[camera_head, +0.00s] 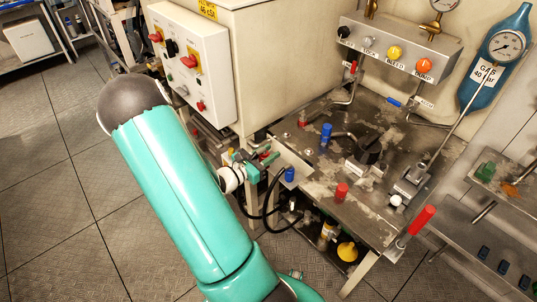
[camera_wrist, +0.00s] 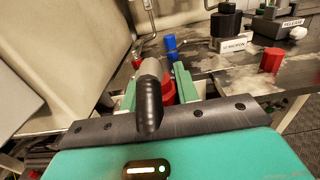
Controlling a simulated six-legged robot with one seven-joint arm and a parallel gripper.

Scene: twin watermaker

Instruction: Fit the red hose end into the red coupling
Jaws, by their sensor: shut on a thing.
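My gripper (camera_head: 264,165) is at the left edge of the metal bench. In the wrist view its green fingers (camera_wrist: 160,86) are shut on a red hose end (camera_wrist: 168,90), with a dark hose (camera_wrist: 149,103) in front hiding part of it. One short red fitting (camera_head: 302,118) stands at the back left of the bench and shows in the wrist view (camera_wrist: 137,61). Another red cylinder (camera_head: 342,191) stands near the front edge, also in the wrist view (camera_wrist: 271,60). I cannot tell which is the coupling. The held end is apart from both.
A black knob (camera_head: 368,150) is mid-bench. A red-handled lever (camera_head: 421,220) rises at the front right. A control box (camera_head: 190,60) stands behind my arm. Black hose loops (camera_head: 268,215) hang below the bench edge.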

